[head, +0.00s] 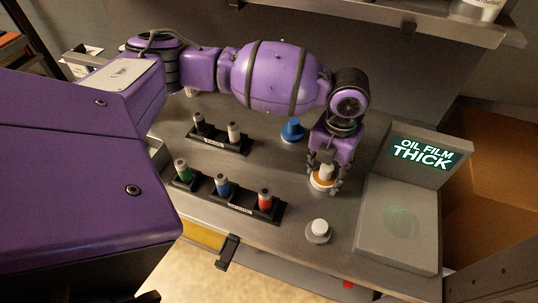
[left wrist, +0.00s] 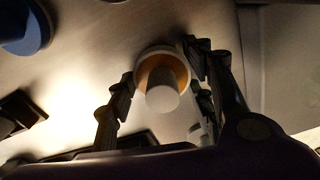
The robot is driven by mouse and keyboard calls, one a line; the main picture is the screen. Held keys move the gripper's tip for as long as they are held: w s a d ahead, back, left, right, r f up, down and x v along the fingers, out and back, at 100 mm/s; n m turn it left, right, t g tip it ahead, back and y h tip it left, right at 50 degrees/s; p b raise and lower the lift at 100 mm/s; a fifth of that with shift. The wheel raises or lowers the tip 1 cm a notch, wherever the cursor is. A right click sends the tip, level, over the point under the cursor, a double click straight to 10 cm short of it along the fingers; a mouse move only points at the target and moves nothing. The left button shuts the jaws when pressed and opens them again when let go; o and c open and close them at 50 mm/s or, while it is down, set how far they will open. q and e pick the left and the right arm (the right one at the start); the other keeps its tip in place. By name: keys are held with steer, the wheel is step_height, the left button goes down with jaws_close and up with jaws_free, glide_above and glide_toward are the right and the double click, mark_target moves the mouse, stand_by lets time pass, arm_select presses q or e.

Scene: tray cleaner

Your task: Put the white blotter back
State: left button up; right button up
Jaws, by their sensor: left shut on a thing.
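My left gripper (head: 326,178) points down at the bench, with its fingers shut on a white-knobbed blotter (head: 322,182). This blotter has an orange disc and a pale rim under the knob. In the left wrist view the knob (left wrist: 162,97) sits between the two fingers (left wrist: 160,105). I cannot tell if its base touches the bench. A second white knob on a grey round base (head: 318,232) stands apart, nearer the front edge. A blue knobbed piece (head: 292,130) stands behind the gripper. My right gripper is not in view.
A grey unit (head: 400,215) with a screen reading "OIL FILM THICK" stands to the right. A front rack (head: 232,204) holds green, blue and red bottles; a rear rack (head: 216,139) holds a black and a white-topped one.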

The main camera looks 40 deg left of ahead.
arm_select(q)
steer(key=o, duration=1.3)
steer(key=shift+f, duration=0.15)
steer(key=shift+c, duration=0.2)
step_height(320, 180, up, 12)
steer(key=shift+r+p, duration=0.25)
steer(key=shift+p, duration=0.1)
